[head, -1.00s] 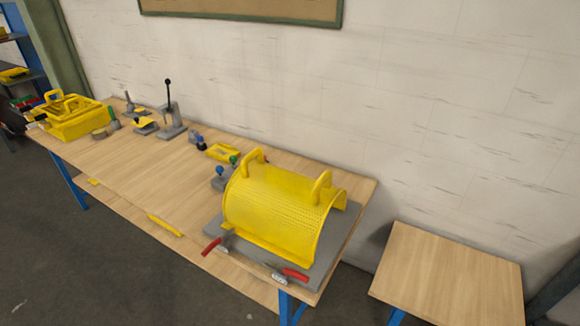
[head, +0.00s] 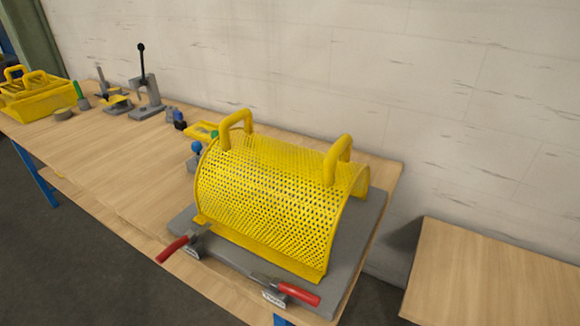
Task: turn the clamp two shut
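Two toggle clamps with red handles sit along the front edge of the grey base plate (head: 347,262). The left clamp's red handle (head: 172,249) points out toward the front left, past the plate edge. The right clamp's red handle (head: 299,293) lies to the right along the front edge, with a small label (head: 273,299) below it. The label's text is too small to read surely. A yellow perforated guard (head: 265,195) with two loop handles covers the plate behind the clamps. Neither of my grippers shows in the head view.
The wooden workbench (head: 110,195) carries a lever press (head: 148,95), a yellow tote (head: 38,98) and small fixtures at the back left. A lower wooden table (head: 490,275) stands at the right, across a gap. The bench's left front is mostly clear.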

